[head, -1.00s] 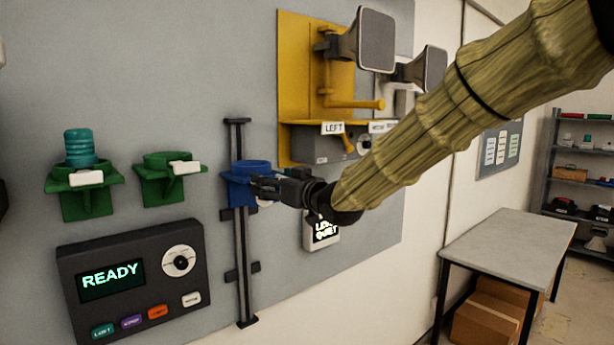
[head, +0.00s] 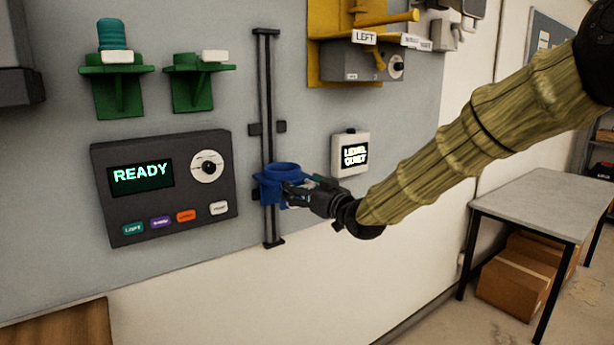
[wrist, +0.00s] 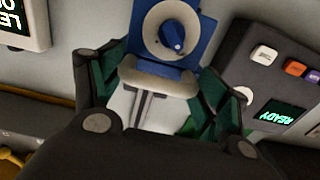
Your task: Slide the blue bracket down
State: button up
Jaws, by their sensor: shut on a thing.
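The blue bracket (head: 278,178) is a ring-shaped holder on a black vertical rail (head: 266,100) fixed to the grey wall panel. It sits on the lower part of the rail, a little above the rail's bottom end. My gripper (head: 292,192) comes from the right and is shut on the bracket's near right side. In the wrist view the bracket (wrist: 188,18) is at the top, with a pale tab (wrist: 158,80) between my fingers. The exact contact behind the fingers is partly hidden.
A dark console (head: 130,210) reading READY stands left of the rail. Two green brackets (head: 192,90) are above it, one holding a teal cylinder (head: 112,38). A small display (head: 349,140) is right of the rail. A grey table (head: 535,210) stands at the right.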

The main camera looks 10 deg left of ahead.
notch_tip(320, 180, down, 14)
jog(key=b, duration=0.5)
jog(key=shift+r+b, duration=0.15)
jog(key=shift+b, duration=0.25)
